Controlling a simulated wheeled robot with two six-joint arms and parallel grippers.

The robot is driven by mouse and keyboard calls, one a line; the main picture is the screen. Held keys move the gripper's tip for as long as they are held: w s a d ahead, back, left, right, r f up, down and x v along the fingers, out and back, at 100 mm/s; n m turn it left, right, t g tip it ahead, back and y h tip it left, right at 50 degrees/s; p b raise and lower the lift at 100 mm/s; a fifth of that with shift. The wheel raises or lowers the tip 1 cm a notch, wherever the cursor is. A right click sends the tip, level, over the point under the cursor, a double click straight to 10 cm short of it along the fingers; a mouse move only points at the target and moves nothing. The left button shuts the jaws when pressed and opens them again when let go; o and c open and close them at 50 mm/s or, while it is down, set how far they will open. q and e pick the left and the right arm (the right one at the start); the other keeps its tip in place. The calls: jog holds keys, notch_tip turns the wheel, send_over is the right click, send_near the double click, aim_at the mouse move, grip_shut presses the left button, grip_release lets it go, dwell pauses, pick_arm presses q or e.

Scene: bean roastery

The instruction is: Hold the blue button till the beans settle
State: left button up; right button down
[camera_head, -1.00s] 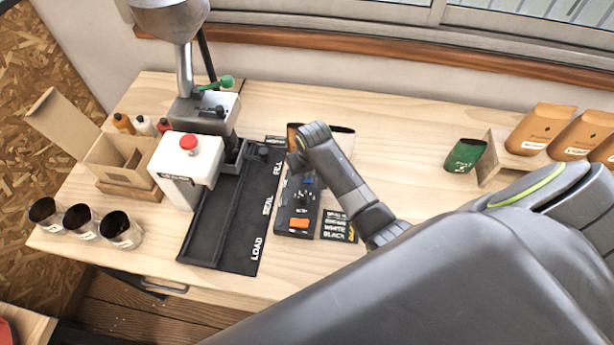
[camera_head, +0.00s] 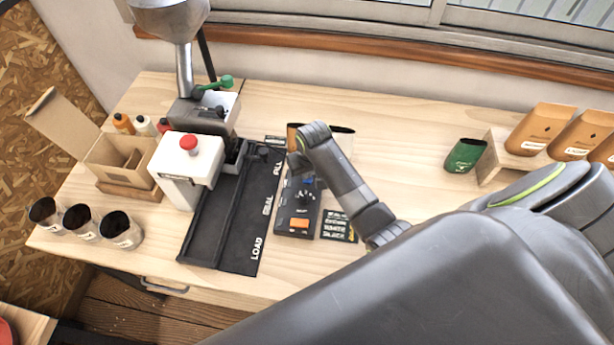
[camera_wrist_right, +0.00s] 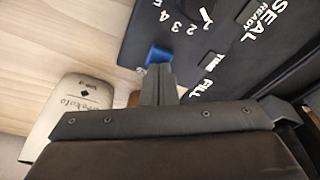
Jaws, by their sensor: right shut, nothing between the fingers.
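The blue button (camera_head: 308,181) is on a black control panel (camera_head: 296,222) with an orange button and a dial. It also shows in the right wrist view (camera_wrist_right: 157,55), just beyond my fingertips. My right gripper (camera_head: 304,174) is shut and empty, with its tips at the near edge of the blue button. They overlap it in the right wrist view (camera_wrist_right: 158,78); I cannot tell how far it is pressed. A steel hopper (camera_head: 168,20) stands above the grinder-like machine at the back left. No beans are clearly visible. My left gripper is not in view.
A black mat (camera_head: 247,225) marked LOAD, SEAL and FILL lies left of the panel. A white box with a red button (camera_head: 189,143) stands beside it. Several dark cups (camera_head: 120,232) line the left front. A pale pouch (camera_wrist_right: 78,103) stands beside my gripper.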

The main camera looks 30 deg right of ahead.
dwell(0.5)
notch_tip(320, 180, up, 2)
jog(key=shift+r+p, duration=0.1)
jog(key=shift+p, duration=0.85)
jog(key=shift+r, duration=1.95)
